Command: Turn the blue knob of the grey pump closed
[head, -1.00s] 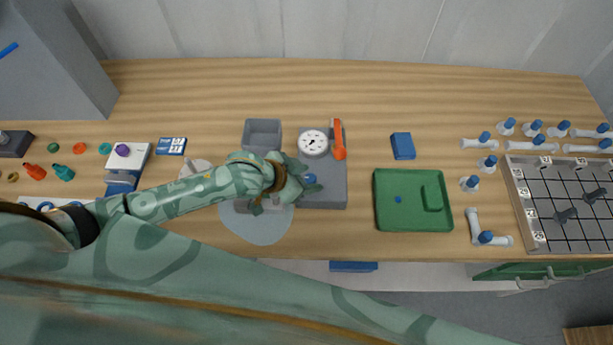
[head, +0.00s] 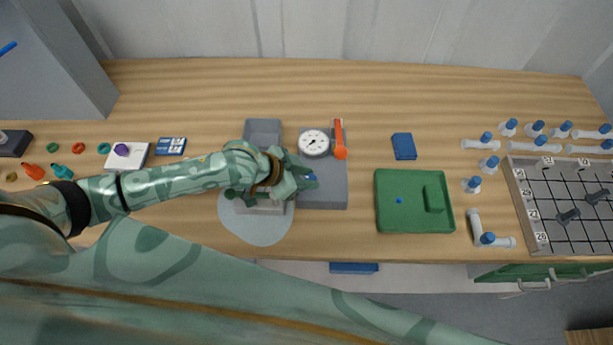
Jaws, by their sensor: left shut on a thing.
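The grey pump (head: 337,190) stands on the bench at the centre, with a white dial gauge (head: 314,143) and an orange-red lever (head: 340,140) on its back part. The blue knob (head: 311,178) is on the pump's front left part and is mostly hidden; only a bit of blue shows beside the fingers. My left gripper (head: 307,179) reaches in from the left and is shut on the blue knob. How far the knob is turned cannot be seen. My right gripper is not in view.
A green tray (head: 411,222) and a blue box (head: 404,146) lie right of the pump. A grey bin (head: 263,129) stands behind my wrist. White fittings with blue caps and a numbered rack (head: 533,214) are at the far right. The back of the bench is clear.

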